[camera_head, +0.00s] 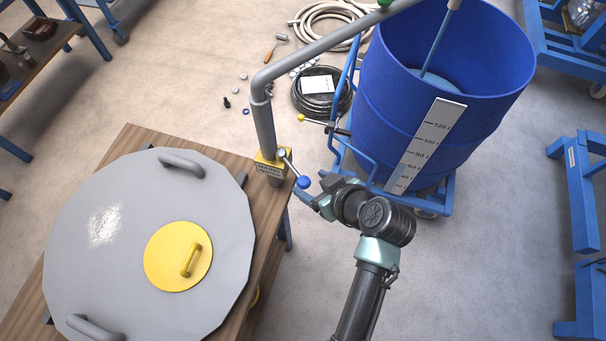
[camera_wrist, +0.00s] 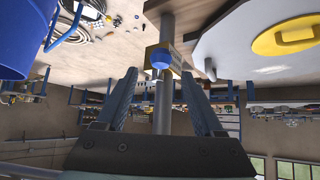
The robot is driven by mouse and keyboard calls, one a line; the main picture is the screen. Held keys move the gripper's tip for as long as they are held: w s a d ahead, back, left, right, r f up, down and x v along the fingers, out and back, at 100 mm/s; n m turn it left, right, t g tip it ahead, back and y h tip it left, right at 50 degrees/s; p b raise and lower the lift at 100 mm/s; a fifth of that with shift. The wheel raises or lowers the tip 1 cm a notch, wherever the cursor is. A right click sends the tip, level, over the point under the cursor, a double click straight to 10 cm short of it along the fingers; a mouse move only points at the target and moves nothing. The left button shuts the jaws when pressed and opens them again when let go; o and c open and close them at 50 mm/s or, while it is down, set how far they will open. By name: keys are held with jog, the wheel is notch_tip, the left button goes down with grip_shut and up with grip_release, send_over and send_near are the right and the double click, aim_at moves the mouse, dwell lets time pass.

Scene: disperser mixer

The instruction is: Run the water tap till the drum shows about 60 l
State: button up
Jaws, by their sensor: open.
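The water tap (camera_head: 268,160) has a yellow body on a grey pipe and a lever ending in a blue knob (camera_head: 303,182). My gripper (camera_head: 312,190) is open just right of the knob. In the wrist view, the knob (camera_wrist: 161,58) shows ahead of and between my open fingertips (camera_wrist: 159,76); I cannot tell whether they touch it. The blue drum (camera_head: 385,105) stands at the upper right. A thin light-blue column (camera_head: 437,42), looking like running water, reaches a blue surface inside. On the drum's scale strip (camera_head: 428,132), the lower part is bluish to roughly the 60 mark; the exact level is unclear.
A wooden table (camera_head: 135,140) left of the tap bears a large grey lid (camera_head: 100,220) with a yellow hatch (camera_head: 165,268). The drum stands on a blue trolley (camera_head: 438,195). Coiled hoses (camera_head: 305,100) lie behind. Blue frames (camera_head: 580,190) stand at right.

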aim_at(304, 180)
jog(key=shift+x, duration=2.4)
jog(key=shift+c, duration=0.2)
grip_shut()
